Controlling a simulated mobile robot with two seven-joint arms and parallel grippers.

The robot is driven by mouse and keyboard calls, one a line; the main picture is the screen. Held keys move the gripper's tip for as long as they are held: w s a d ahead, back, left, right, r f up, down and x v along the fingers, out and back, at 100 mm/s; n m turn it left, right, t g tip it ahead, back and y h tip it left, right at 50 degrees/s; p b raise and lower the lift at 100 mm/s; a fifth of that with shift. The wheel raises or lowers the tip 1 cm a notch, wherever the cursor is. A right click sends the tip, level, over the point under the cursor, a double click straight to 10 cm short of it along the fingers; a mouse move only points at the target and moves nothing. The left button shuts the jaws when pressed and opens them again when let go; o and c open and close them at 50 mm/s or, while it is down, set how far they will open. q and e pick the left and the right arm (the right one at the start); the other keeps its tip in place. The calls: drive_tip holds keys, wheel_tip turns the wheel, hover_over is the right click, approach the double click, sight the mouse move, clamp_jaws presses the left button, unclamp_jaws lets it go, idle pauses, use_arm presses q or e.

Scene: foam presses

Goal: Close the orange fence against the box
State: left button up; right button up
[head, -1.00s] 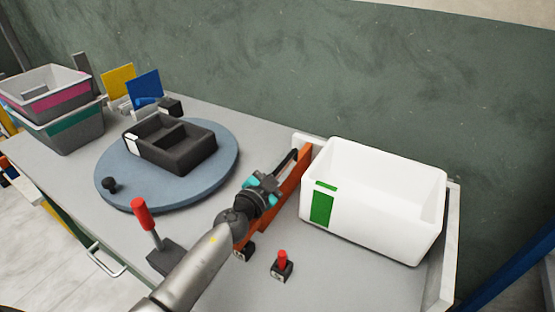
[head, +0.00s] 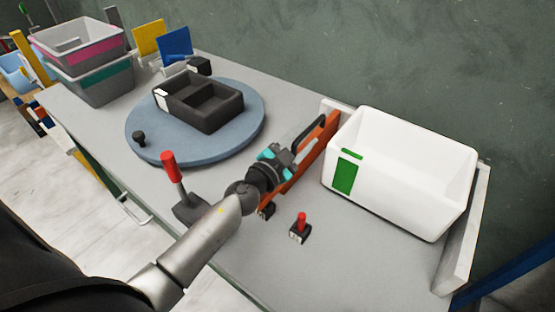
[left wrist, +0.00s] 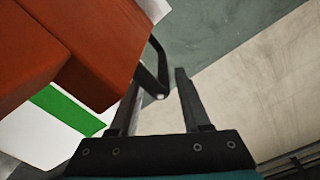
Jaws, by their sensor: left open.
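The orange fence (head: 321,152) stands on the bench just left of the white box (head: 408,190), with a narrow strip between them. The box has a green label on its near left corner. A black bar handle (head: 309,131) is fixed to the fence's left face. My left gripper (head: 297,143) is at this handle, open. In the left wrist view, the handle (left wrist: 158,72) shows between the open fingertips (left wrist: 158,82), with the fence (left wrist: 90,45) at upper left. I cannot tell whether the fingers touch it. My right gripper is out of view.
A red-knobbed lever (head: 174,175) stands left of my left forearm, and a small red-topped switch (head: 299,228) to its right. A blue turntable (head: 150,145) carries a black divided tray (head: 200,102). A pale rail (head: 462,240) runs right of the box. Stacked bins (head: 90,72) stand at back left.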

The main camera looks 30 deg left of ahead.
use_arm(q)
drive_tip(key=s, duration=0.3)
drive_tip(key=s+a, duration=0.1)
drive_tip(key=s, duration=0.2)
drive_tip(key=s+b, duration=0.1)
drive_tip(key=s, duration=0.3)
drive_tip(key=shift+a, duration=0.2)
drive_tip(key=shift+s+a, duration=0.1)
drive_tip(key=shift+s, duration=0.5)
drive_tip(key=shift+r, duration=0.1)
